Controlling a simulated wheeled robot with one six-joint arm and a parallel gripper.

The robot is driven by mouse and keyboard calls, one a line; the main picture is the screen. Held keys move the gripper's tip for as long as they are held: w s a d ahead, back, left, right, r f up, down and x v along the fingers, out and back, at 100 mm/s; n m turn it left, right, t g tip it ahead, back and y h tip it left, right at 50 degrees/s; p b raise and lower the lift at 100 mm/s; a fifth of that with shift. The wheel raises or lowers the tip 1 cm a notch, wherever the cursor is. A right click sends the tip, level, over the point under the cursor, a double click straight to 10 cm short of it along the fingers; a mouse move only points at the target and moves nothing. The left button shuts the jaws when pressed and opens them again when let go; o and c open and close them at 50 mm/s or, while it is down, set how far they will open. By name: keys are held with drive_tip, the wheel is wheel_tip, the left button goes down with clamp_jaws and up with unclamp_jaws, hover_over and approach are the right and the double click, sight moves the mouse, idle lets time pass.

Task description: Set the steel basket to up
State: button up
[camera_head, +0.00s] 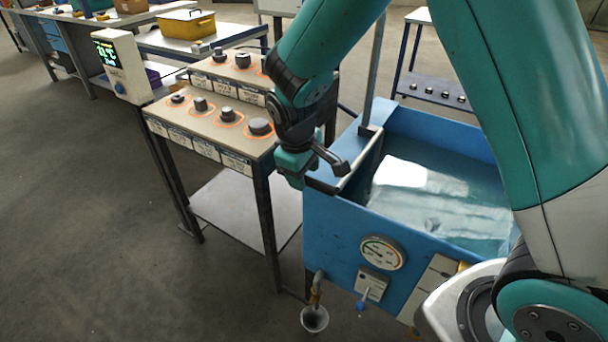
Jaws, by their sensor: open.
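A blue tank (332,236) full of clear water (478,185) stands at the right. Pale, blurred shapes show under the water, with a small grey cylinder (432,224) among them. I cannot clearly make out the steel basket there. A grey upright rod (376,65) rises at the tank's back left, with a metal bar (362,158) near its foot along the left rim. My gripper (315,172) is open over the tank's near left corner, beside this bar. Whether it touches anything is unclear. My arm hides part of the tank's right side.
A table (163,112) with several dark billets in orange rings stands left of the tank, close to my gripper. A gauge (382,252) and a drain funnel (315,319) are on the tank's front. The floor at left is clear.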

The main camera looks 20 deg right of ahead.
drive_tip(key=shift+w+d+f, duration=0.1)
drive_tip(key=shift+f, duration=0.45)
clamp_jaws()
wheel_tip(320, 180, up, 24)
drive_tip(key=p, duration=1.7)
drive_tip(key=shift+f, duration=0.2)
drive_tip(key=shift+w, duration=0.15)
drive_tip(key=shift+c, duration=1.3)
unclamp_jaws()
drive_tip(key=shift+r, duration=0.1)
drive_tip(key=shift+o, duration=1.3)
